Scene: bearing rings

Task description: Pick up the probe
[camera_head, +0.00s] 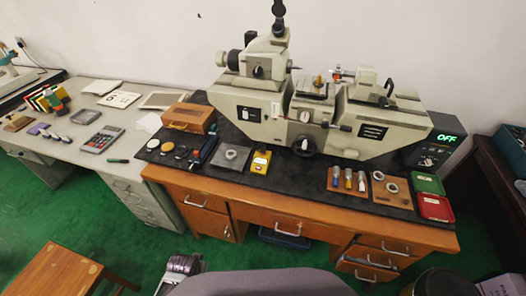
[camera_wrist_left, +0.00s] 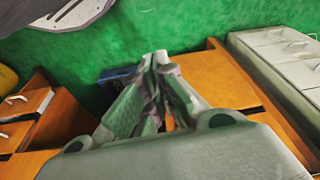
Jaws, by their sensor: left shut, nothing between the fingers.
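Three small slim pieces (camera_head: 348,180) with coloured and metal parts lie in a wooden holder (camera_head: 333,190) on the dark bench mat. They look probe-like, but I cannot tell for sure which thing is the probe. My left gripper (camera_wrist_left: 158,62) shows in the left wrist view, with its fingers together and nothing between them. It is apart from the bench-top objects. In the head view a grey ribbed part of mine shows at the bottom, but no fingers can be made out. My right gripper is not in view.
A large measuring machine (camera_head: 318,110) stands on the mat (camera_head: 290,172), beside a control box reading OFF (camera_head: 432,142). A wooden plate with rings (camera_head: 392,192), green (camera_head: 428,183) and red (camera_head: 435,208) trays, a wooden box (camera_head: 190,118) and a yellow item (camera_head: 261,162) crowd the mat.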

